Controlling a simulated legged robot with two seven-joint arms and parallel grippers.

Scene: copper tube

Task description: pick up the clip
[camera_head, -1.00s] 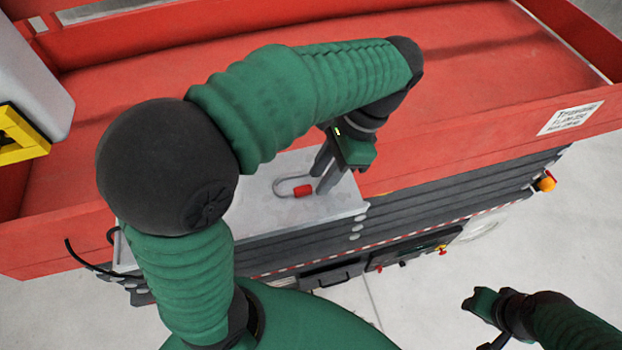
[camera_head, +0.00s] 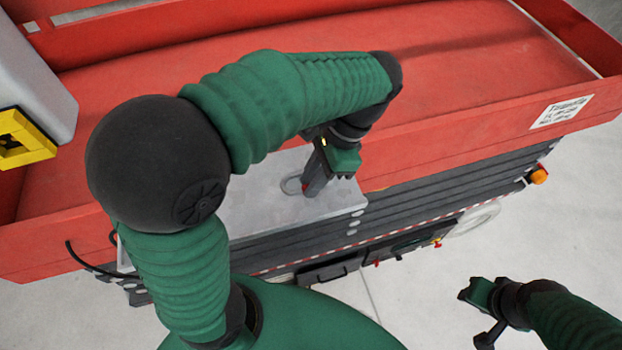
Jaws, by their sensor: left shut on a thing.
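The clip (camera_head: 290,186) is a grey U-shaped loop with a red part. It is at the grey metal shelf on the side of the red platform. My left gripper (camera_head: 309,190) points down over the shelf and is shut on the clip at its red part. The fingers hide most of the red part, and the loop sticks out to the left of them. I cannot tell whether the clip still touches the shelf. My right gripper (camera_head: 478,318) is at the lower right, over the floor and away from the clip.
The grey shelf (camera_head: 270,218) is otherwise bare. The red platform (camera_head: 440,85) rises behind it with a raised rim. A grey and yellow box (camera_head: 30,85) stands at the left. A black cable (camera_head: 85,265) hangs at the shelf's left end. Grey floor is free at the right.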

